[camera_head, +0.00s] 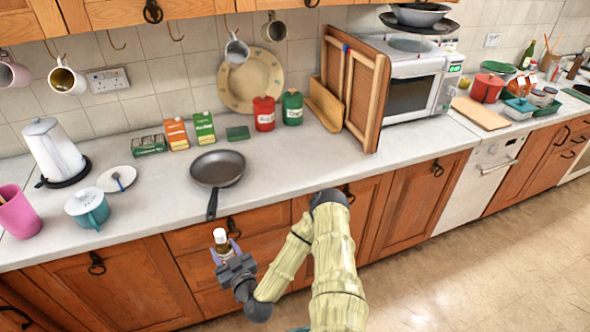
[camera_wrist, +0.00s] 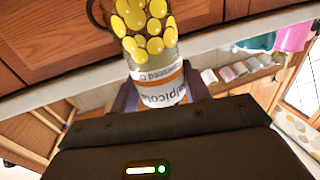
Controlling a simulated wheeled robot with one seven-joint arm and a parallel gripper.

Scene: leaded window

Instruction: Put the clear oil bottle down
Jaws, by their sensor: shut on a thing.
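The clear oil bottle (camera_head: 222,239) is held in my gripper (camera_head: 226,252) in front of the drawers, just off the counter's front edge. It looks upright in the head view, with a pale cap on top. In the wrist view the bottle (camera_wrist: 158,75) has a label with orange and white bands and yellow shapes on it. My gripper (camera_wrist: 155,95) is shut on it, and its dark body hides the lower part of the view. The grey counter (camera_head: 290,172) runs behind the bottle.
A frying pan (camera_head: 217,168) sits on the counter with its handle toward the front edge. A teal pot (camera_head: 88,208) and a saucer (camera_head: 117,179) stand to its left. The counter right of the pan is clear up to the wooden boards (camera_head: 365,98).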

